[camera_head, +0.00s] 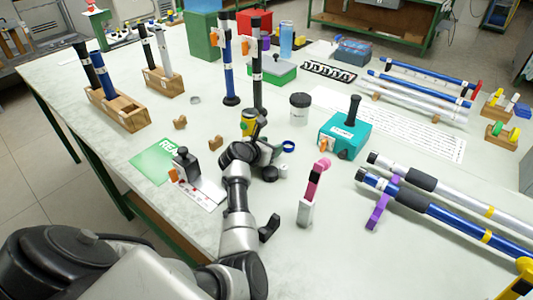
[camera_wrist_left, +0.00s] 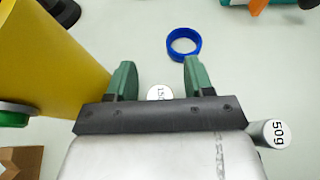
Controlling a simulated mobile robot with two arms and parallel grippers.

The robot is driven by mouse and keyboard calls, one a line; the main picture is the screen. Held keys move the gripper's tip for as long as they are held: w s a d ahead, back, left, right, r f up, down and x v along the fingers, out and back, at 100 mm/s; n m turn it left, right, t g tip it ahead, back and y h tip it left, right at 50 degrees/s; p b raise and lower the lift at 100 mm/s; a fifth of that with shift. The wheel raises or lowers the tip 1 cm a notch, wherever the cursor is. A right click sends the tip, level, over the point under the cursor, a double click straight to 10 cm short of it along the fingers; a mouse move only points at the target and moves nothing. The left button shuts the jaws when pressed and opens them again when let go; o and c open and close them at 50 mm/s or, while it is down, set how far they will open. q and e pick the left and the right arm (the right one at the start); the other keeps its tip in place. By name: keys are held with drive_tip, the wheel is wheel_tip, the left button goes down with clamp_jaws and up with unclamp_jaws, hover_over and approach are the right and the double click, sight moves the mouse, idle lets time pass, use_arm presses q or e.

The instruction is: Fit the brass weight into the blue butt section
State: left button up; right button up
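My left gripper (camera_head: 268,154) is low over the middle of the table beside the yellow can. In the left wrist view its two green fingers (camera_wrist_left: 159,78) are apart. A small round weight (camera_wrist_left: 157,92) with a white top, reading roughly 15, shows between them, partly hidden by the gripper body. I cannot see its brass sides or any contact. A cylinder marked 50g (camera_wrist_left: 272,134) is to the right, outside the fingers. A blue tube with a black grip, probably the blue butt section (camera_head: 450,219), lies at the right on a purple support (camera_head: 380,208).
The yellow can (camera_wrist_left: 55,55) is close left of the fingers. A blue ring (camera_wrist_left: 184,43) lies beyond them. A pink-and-grey tool (camera_head: 312,190) stands right of my wrist. A teal box (camera_head: 343,138) and a white-and-black tube (camera_head: 430,185) are further right.

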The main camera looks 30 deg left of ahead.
use_arm(q)
clamp_jaws()
